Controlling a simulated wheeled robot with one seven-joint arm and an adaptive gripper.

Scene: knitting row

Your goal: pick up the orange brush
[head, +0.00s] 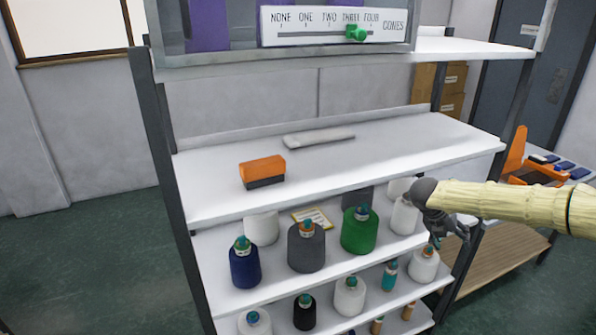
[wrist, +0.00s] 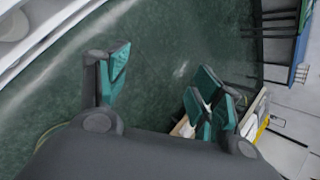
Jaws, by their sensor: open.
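The orange brush (head: 262,171) is a block with an orange upper part and a dark underside. It sits on the left half of the white upper shelf (head: 400,153) in the head view. My gripper (head: 455,232) hangs at the right, in front of the shelf's right end and below its level, well apart from the brush. In the wrist view my gripper (wrist: 160,90) has its teal-padded fingers spread, with nothing between them but green floor. The brush does not show in the wrist view.
A flat grey bar (head: 318,140) lies behind the brush. Cones of yarn, such as a green one (head: 360,232), fill the shelf below. A slider panel (head: 335,25) hangs above. A side table with an orange item (head: 515,155) stands at the right. The upper shelf's right half is clear.

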